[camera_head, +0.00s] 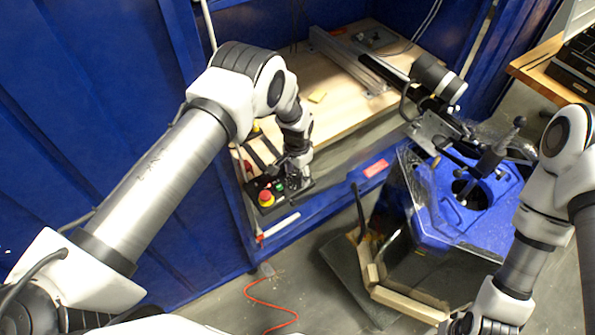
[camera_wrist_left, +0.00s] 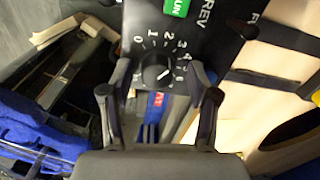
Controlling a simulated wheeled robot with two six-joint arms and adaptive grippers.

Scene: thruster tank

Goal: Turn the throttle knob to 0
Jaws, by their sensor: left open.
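The throttle knob (camera_wrist_left: 157,72) is a round black knob on a black control panel (camera_wrist_left: 215,50) with a white number scale from 0 at the left over the top to the right. A light mark shows on the right part of its face. My left gripper (camera_wrist_left: 158,80) is open, with one finger on each side of the knob; I cannot tell whether they touch it. In the head view my left gripper (camera_head: 297,168) is over the control box (camera_head: 266,205) and hides the knob there.
A red emergency stop button (camera_head: 266,198) and a green button (camera_head: 279,186) sit on the box close to my left gripper. Blue walls (camera_head: 110,90) and a wooden board (camera_head: 345,110) surround it. A blue tank (camera_head: 440,215) stands to the right. A red cable (camera_head: 270,305) lies on the floor.

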